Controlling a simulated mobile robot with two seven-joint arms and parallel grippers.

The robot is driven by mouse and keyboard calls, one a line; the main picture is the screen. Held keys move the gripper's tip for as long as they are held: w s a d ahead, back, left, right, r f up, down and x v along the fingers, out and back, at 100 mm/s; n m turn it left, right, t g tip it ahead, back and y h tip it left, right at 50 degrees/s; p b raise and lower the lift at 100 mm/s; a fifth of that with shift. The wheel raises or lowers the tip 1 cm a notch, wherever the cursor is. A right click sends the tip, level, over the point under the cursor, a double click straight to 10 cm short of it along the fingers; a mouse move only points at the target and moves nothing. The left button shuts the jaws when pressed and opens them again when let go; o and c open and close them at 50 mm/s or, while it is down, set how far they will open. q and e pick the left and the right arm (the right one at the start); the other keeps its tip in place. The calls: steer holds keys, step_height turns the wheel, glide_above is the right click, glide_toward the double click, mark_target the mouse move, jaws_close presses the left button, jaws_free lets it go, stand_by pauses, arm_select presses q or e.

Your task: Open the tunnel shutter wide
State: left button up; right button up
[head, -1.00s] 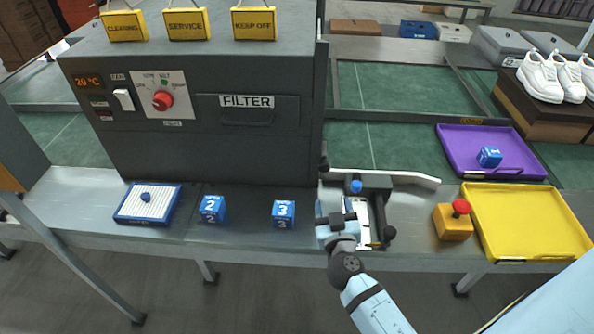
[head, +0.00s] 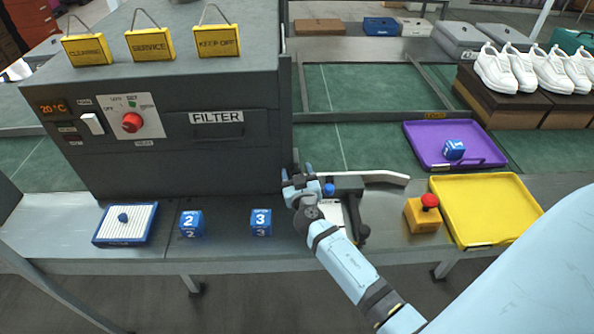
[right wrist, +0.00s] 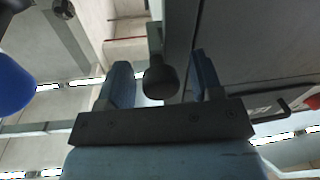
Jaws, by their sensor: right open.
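The tunnel is the dark grey box machine (head: 170,150) at the left, with a FILTER panel on its front. I cannot make out the shutter itself in the head view; the tunnel's right end is seen edge-on. My right gripper (head: 297,173) is open at the tunnel's lower right front corner, fingers pointing away from me. In the right wrist view a dark rounded knob (right wrist: 160,80) on a stem sits between the open fingers of the right gripper (right wrist: 160,65), beside a grey panel (right wrist: 240,50). The fingers show gaps on both sides of it. My left gripper is out of view.
A black fixture (head: 350,200) with a white bar (head: 375,177) stands just right of my gripper. Blue cubes 2 (head: 191,222) and 3 (head: 261,221) lie in front of the tunnel. A red-button box (head: 423,214), yellow tray (head: 485,240) and purple tray (head: 420,150) are to the right.

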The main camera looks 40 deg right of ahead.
steer(key=shift+w, duration=0.1)
jaws_close()
step_height(320, 180, up, 19)
steer(key=p, duration=1.1)
jaws_free()
